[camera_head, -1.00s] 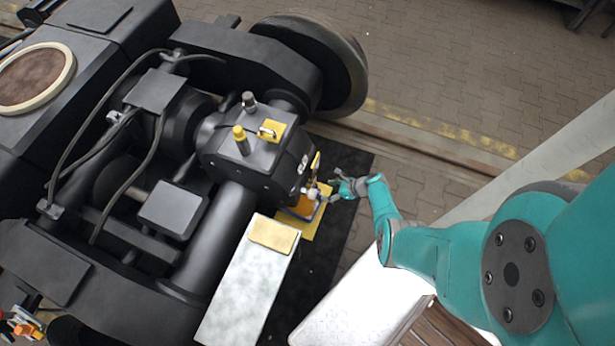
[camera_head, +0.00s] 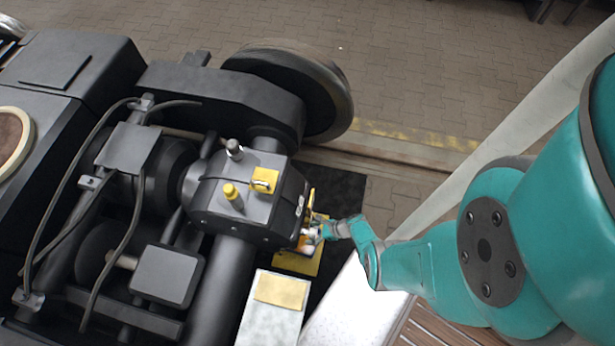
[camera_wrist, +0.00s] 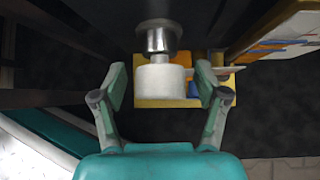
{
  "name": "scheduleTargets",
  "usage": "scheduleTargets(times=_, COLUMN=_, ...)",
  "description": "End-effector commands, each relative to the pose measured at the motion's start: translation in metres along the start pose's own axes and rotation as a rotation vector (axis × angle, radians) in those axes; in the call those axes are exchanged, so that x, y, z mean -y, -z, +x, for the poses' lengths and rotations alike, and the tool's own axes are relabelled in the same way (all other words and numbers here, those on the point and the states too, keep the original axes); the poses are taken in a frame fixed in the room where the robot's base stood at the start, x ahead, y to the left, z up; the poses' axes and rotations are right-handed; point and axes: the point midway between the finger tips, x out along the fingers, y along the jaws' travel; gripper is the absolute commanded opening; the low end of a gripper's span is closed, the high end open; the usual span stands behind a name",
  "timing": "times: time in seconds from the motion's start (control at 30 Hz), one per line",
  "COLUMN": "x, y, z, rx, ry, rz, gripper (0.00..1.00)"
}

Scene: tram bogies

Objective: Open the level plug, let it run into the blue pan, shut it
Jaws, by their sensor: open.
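My gripper (camera_head: 322,231) is at the right face of the dark gearbox (camera_head: 245,203) in the head view. In the wrist view my gripper (camera_wrist: 163,75) is open, its two fingers on either side of a white cylinder (camera_wrist: 161,84), with gaps on both sides. The cylinder sits in line with a shiny metal collar (camera_wrist: 157,37) and appears to be the level plug. A blue patch (camera_wrist: 192,89), probably part of the blue pan, shows beside the white cylinder. The rest of the pan is hidden.
A yellow mat (camera_head: 299,263) lies below the gearbox on a black floor sheet. A pale box with a yellow pad (camera_head: 281,290) stands nearby. A wheel (camera_head: 325,95) rises behind. In the wrist view a colourful plate (camera_wrist: 285,38) is close on the right.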

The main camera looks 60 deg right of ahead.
Motion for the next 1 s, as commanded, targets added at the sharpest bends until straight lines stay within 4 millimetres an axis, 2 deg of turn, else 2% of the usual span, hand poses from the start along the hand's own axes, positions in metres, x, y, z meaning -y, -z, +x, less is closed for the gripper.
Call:
scheduleTargets(times=0.17, x=-0.0078, y=0.0049, z=0.0010, rx=0.000, ry=0.001, rz=0.001, gripper=0.73)
scheduleTargets(times=0.43, x=-0.0086, y=0.0054, z=0.0012, rx=0.000, ry=0.001, rz=0.000, gripper=0.73)
scheduleTargets(times=0.47, x=-0.0086, y=0.0054, z=0.0012, rx=0.000, ry=0.001, rz=0.000, gripper=0.71)
scheduleTargets(times=0.7, x=-0.0084, y=0.0053, z=0.0012, rx=0.000, ry=0.001, rz=0.000, gripper=0.13)
scheduleTargets(times=1.0, x=-0.0098, y=0.0059, z=0.0014, rx=-0.001, ry=0.017, rz=-0.018, gripper=0.13)
